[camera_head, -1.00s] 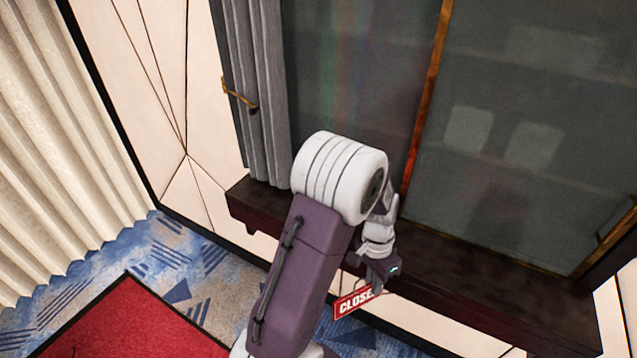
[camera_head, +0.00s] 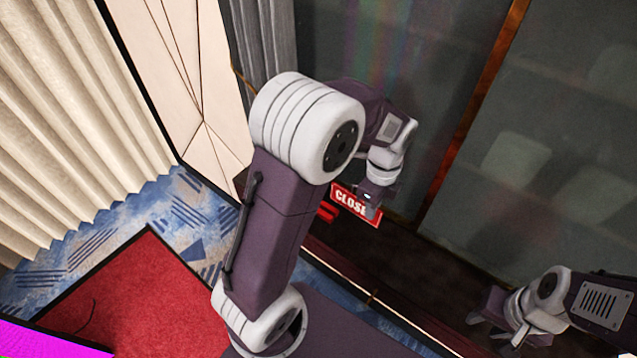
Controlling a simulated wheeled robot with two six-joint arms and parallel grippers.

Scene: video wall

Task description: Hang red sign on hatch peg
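The red sign (camera_head: 346,202) with white letters reading "CLOSE" hangs tilted at the tip of my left gripper (camera_head: 373,198), in front of the dark glass hatch. My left gripper appears shut on the sign's upper right part, which it partly hides. My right gripper (camera_head: 484,316) is at the lower right; its fingers look apart and empty. A thin brass rod (camera_head: 243,84) shows at the grey curtain, left of the glass; I cannot tell whether it is the hatch peg. No other peg is clearly visible.
The dark wooden ledge (camera_head: 400,275) runs below the glass (camera_head: 400,30). An orange-brown upright bar (camera_head: 478,105) divides the panes. A grey curtain (camera_head: 262,45) hangs at the left, partly behind my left arm. A red carpet (camera_head: 150,295) lies at the lower left.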

